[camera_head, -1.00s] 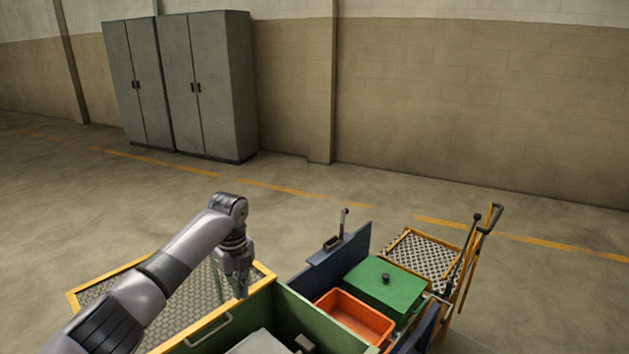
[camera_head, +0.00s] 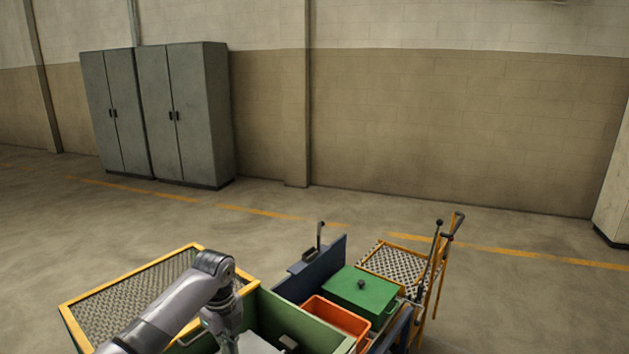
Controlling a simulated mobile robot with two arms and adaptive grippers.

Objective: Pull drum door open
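No drum or drum door can be made out in this view. My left arm comes in from the lower left. My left gripper (camera_head: 227,338) points down at the near left side of a green open-topped bin (camera_head: 285,312). Its fingertips are cut off or hidden near the bottom edge, so I cannot tell whether it is open or holds anything. My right gripper is not in view.
An orange tray (camera_head: 336,318), a green lidded box (camera_head: 362,291) and a dark blue panel (camera_head: 318,268) stand right of the bin. Grey cabinets (camera_head: 185,115) stand by the wall. The floor between is clear.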

